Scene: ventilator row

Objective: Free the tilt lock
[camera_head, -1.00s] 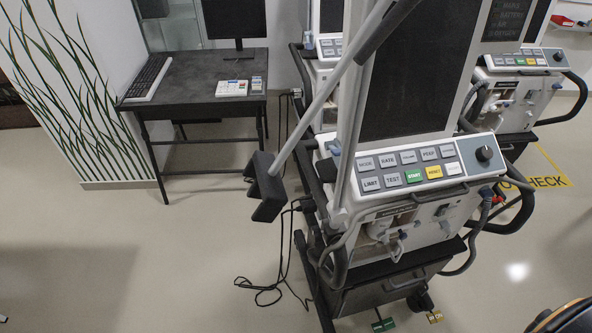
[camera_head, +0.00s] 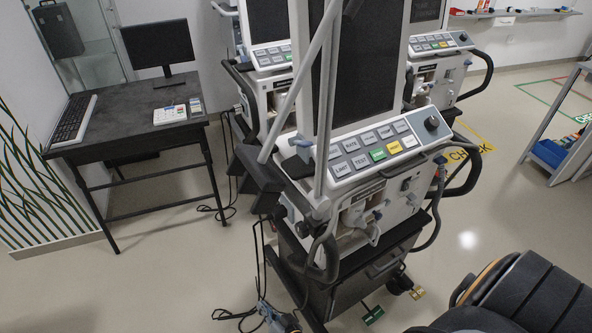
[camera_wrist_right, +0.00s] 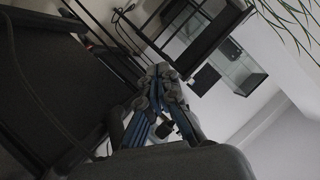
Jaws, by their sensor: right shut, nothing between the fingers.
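The near ventilator (camera_head: 385,150) stands on a dark cart, with a tall dark screen above a panel of buttons and a black knob. My right gripper (camera_head: 266,308) is low at the bottom, left of the cart and below the panel. It is shut and empty. In the right wrist view its blue-grey fingers (camera_wrist_right: 163,80) are together. My left gripper is not seen.
A black desk (camera_head: 110,127) with keyboard, monitor and keypad stands at the left. Other ventilators (camera_head: 265,70) stand behind the near one. A black cable (camera_head: 232,313) lies on the floor by the cart. Floor between desk and cart is open. A shelf stands at the right.

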